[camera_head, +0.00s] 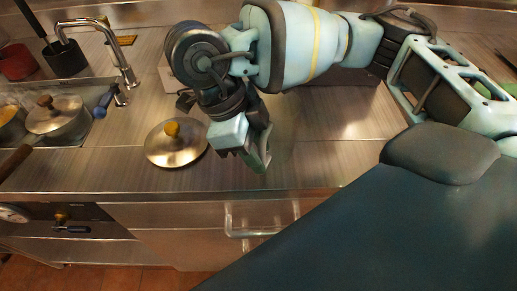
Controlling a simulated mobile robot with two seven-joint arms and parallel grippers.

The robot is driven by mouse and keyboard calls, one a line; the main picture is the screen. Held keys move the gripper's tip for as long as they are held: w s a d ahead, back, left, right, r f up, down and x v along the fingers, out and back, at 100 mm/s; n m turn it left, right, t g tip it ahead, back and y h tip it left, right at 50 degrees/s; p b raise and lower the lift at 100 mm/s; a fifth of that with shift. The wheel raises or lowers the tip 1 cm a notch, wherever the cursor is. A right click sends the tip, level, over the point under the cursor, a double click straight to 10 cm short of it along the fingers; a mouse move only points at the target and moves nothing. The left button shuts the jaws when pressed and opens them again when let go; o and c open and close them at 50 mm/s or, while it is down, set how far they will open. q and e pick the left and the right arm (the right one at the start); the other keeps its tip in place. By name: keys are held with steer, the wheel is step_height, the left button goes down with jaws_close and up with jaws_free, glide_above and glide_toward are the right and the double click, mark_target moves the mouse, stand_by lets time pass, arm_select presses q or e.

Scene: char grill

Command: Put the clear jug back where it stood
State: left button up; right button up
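My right gripper (262,160) hangs over the steel counter near its front edge, fingers pointing down. It is just right of the lid with the yellow knob (178,150). A faint see-through, greenish patch shows right beside the fingers; it may be the clear jug (283,128), but its outline is too weak to be sure. The wrist and hand hide the inner side of the fingers, so I cannot tell whether they are closed on anything. My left gripper is not in view.
The steel counter (335,130) is bare to the right of the gripper. At left are a tap (125,65), a lidded pot (58,115) and a dark utensil holder (65,58). A drawer handle (250,232) juts out below the front edge.

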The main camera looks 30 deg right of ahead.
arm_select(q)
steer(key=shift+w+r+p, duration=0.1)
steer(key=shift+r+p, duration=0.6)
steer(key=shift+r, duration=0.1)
arm_select(e)
steer(key=v, duration=1.1)
steer(key=shift+r, duration=0.3)
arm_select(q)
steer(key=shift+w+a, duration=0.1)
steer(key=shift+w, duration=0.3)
arm_select(e)
steer(key=shift+a, duration=0.1)
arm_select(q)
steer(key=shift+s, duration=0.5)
